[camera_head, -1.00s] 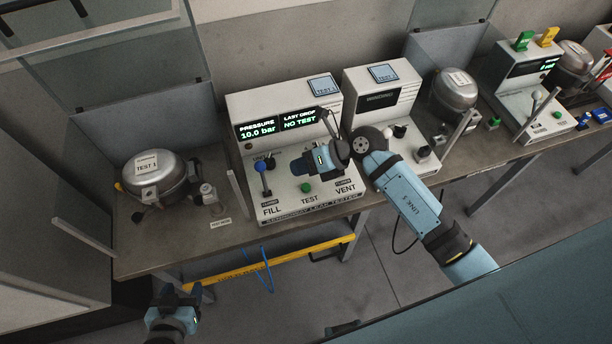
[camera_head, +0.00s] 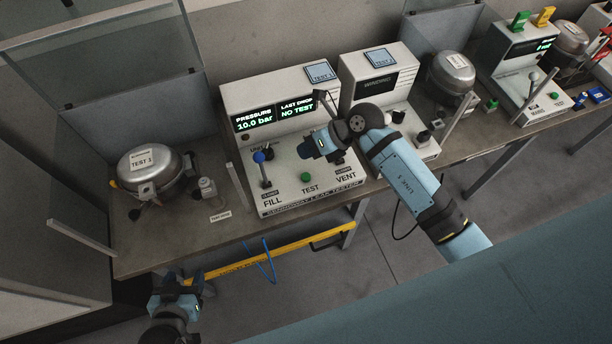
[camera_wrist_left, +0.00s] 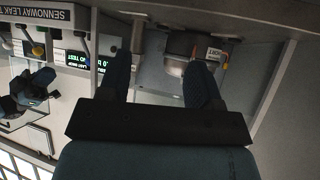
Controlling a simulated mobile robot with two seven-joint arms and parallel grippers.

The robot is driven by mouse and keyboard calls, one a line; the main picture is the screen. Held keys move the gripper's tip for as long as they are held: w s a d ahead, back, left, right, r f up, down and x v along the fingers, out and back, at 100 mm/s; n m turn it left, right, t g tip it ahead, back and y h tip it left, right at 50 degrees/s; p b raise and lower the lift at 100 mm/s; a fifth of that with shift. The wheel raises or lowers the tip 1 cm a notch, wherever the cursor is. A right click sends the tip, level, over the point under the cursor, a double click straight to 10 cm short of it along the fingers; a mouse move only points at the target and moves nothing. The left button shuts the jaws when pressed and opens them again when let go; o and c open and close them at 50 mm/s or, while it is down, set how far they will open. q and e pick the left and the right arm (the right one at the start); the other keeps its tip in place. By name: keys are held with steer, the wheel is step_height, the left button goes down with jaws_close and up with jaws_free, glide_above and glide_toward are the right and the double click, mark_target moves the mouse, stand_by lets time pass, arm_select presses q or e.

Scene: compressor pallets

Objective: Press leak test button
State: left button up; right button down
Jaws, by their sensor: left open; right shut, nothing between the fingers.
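The leak tester (camera_head: 283,104) stands on the bench, its display showing 10.0 bar and NO TEST. Its green TEST button (camera_head: 306,177) sits at the front between the FILL lever with the blue knob (camera_head: 259,157) and the VENT control (camera_head: 338,157). My right gripper (camera_head: 306,150) is shut and empty above the tester's panel, behind the green button and apart from it. My left gripper (camera_head: 180,281) is open and empty, low in front of the bench; its spread fingers also show in the left wrist view (camera_wrist_left: 160,80). The tester (camera_wrist_left: 75,45) appears upside down there.
A compressor labelled TEST 1 (camera_head: 152,171) sits left of the tester. A second device (camera_head: 378,82) and another compressor (camera_head: 452,77) stand to the right. A yellow bar (camera_head: 265,255) runs under the bench. An upright bar (camera_head: 238,188) stands beside the tester.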

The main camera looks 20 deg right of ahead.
mark_target(307, 174)
step_height(307, 174, down, 7)
steer(key=b, duration=0.5)
steer(key=shift+f, duration=0.3)
stand_by(1.0)
stand_by(0.5)
steer(key=shift+f, duration=0.4)
